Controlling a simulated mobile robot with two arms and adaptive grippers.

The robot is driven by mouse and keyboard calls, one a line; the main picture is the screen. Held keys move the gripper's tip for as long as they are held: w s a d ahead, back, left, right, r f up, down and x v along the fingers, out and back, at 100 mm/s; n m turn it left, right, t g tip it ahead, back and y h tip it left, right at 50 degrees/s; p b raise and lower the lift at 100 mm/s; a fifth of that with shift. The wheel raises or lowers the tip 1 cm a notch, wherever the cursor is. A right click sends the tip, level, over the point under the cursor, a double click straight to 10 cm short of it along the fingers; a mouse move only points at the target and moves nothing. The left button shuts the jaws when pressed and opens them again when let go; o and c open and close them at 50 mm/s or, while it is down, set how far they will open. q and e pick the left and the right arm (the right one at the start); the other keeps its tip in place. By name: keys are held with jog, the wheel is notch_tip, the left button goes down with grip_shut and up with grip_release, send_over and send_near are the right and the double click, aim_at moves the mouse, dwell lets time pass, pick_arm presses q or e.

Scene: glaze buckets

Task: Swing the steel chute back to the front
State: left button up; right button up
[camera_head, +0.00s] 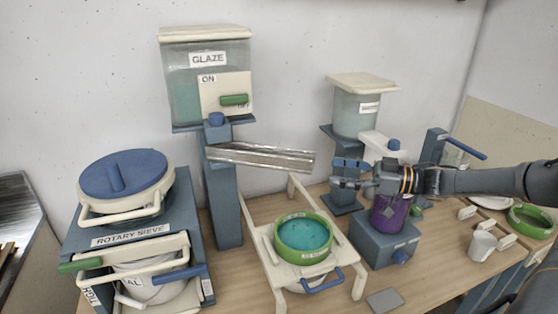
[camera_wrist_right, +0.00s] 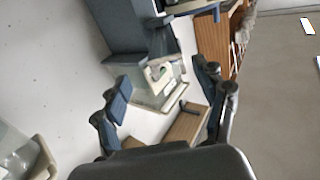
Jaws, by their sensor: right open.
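The steel chute (camera_head: 262,156) is a long shiny trough below the GLAZE tank (camera_head: 208,80). It hangs from the blue-grey post (camera_head: 222,190) and points to the right, sloping slightly down. Its free end is near my right gripper (camera_head: 347,174), with a small gap to the left of the fingers in the head view. My right gripper is open and empty, its fingers pointing left. The right wrist view shows the open fingers (camera_wrist_right: 165,95) with nothing between them; I cannot make out the chute there. My left gripper is not in view.
A green-rimmed sieve with teal glaze (camera_head: 303,235) sits on a cream stand (camera_head: 262,232) below the chute. A purple jar (camera_head: 388,214) on a blue-grey base stands under my right gripper. The rotary sieve (camera_head: 135,235) is at left; a white mug (camera_head: 482,246) is at right.

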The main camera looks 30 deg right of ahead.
aim_at(288, 165)
jog(key=x, duration=0.3)
jog(key=p+x, duration=0.1)
jog(key=x, duration=0.4)
jog(key=shift+w+a+r, duration=0.1)
jog(key=shift+a+r, duration=0.3)
jog(key=shift+a, duration=0.1)
jog(key=p+x, duration=0.1)
jog(key=x, duration=0.2)
jog(key=shift+f+p, duration=0.15)
jog(key=shift+p, duration=0.2)
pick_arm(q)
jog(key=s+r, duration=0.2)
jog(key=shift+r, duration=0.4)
pick_arm(e)
jog(key=shift+w+a+f, duration=0.1)
jog(key=shift+w+a, duration=0.2)
jog(key=shift+w, duration=0.05)
grip_shut()
